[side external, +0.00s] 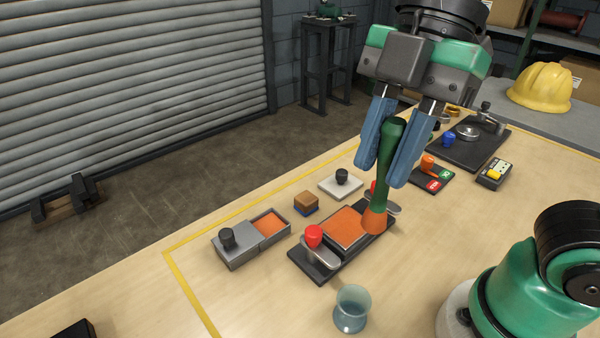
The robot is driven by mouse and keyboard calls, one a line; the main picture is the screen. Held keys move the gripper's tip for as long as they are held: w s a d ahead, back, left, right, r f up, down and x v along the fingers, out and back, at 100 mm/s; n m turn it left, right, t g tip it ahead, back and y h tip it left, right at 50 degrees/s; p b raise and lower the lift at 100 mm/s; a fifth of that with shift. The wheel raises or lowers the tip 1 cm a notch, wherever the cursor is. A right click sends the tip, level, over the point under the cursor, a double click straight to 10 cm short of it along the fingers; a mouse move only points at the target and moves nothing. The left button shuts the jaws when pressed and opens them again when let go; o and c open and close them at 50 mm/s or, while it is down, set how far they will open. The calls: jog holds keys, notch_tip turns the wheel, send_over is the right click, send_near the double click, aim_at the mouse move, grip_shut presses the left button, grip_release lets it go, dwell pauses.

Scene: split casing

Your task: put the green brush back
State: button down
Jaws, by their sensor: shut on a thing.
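The green brush (383,180) is upright in my gripper (381,172), with its orange bristle end (374,222) pointing down. The blue fingers are shut on its green handle, one on each side. The bristle end is at the right end of a dark fixture (316,272) that holds an orange-topped square part (345,228). I cannot tell whether the bristles touch the fixture or the table. A red-knobbed clamp (313,236) sits at the fixture's near end. A second red knob is mostly hidden behind the brush.
Left of the fixture are a grey box (237,246) with an orange-lined compartment, and a brown block (306,202). A white plate (341,186) lies behind. A glass cup (352,308) stands in front. A button panel (434,180) and yellow-switched box (494,174) are right.

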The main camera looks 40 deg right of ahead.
notch_tip(320, 180, down, 18)
jog(key=shift+f, duration=0.25)
dwell(0.4)
jog(key=shift+f, duration=0.2)
jog(key=c, duration=0.7)
grip_release()
jog(key=shift+o, duration=0.2)
jog(key=shift+r, duration=0.15)
